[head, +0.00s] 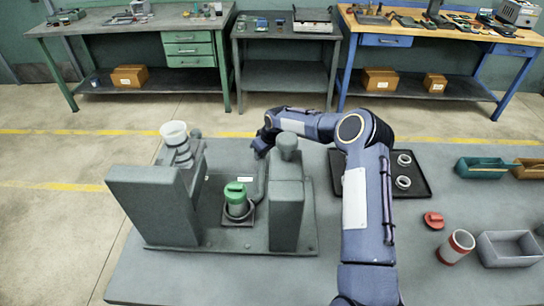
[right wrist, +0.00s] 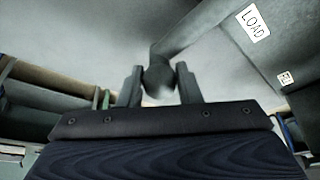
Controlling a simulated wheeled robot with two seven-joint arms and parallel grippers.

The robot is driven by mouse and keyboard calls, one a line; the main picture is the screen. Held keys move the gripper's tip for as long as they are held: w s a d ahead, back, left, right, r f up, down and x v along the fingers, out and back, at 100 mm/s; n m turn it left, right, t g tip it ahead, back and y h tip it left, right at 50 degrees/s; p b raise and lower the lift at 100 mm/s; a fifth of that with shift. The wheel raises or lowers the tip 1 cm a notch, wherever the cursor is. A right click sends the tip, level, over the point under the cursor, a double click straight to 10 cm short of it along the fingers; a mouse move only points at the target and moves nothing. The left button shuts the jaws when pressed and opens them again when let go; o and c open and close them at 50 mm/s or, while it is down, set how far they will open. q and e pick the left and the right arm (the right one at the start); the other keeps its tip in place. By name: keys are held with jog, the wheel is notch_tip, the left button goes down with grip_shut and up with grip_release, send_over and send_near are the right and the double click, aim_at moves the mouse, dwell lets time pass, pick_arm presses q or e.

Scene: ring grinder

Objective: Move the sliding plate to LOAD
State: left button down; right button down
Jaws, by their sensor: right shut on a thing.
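The grey grinder stands on the table, with a housing block (head: 155,205) at left and another (head: 288,205) at right. Between them a green-capped part (head: 236,194) stands on a small dark plate (head: 238,220), which looks like the sliding plate. My right gripper (head: 262,145) reaches behind the right block, at the far side of the grinder. In the right wrist view its two fingers (right wrist: 159,85) are shut on a dark rounded knob (right wrist: 158,75) at the end of a grey bar. A white LOAD label (right wrist: 257,22) is on the grey surface above right. My left gripper is not seen.
A black tray (head: 421,185) with metal rings lies right of my right arm. A red part (head: 433,220), a red-and-white cup (head: 457,245) and a grey bin (head: 511,261) sit at the right. A teal bin (head: 478,168) is behind them. Workbenches stand farther back.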

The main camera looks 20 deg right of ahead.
jog(key=shift+d, duration=0.1)
jog(key=c, duration=1.1)
grip_release()
jog(key=shift+o, duration=0.2)
jog(key=p+v, duration=0.2)
jog(key=v, duration=0.6)
jog(key=shift+p, duration=0.35)
jog(key=shift+f, duration=0.15)
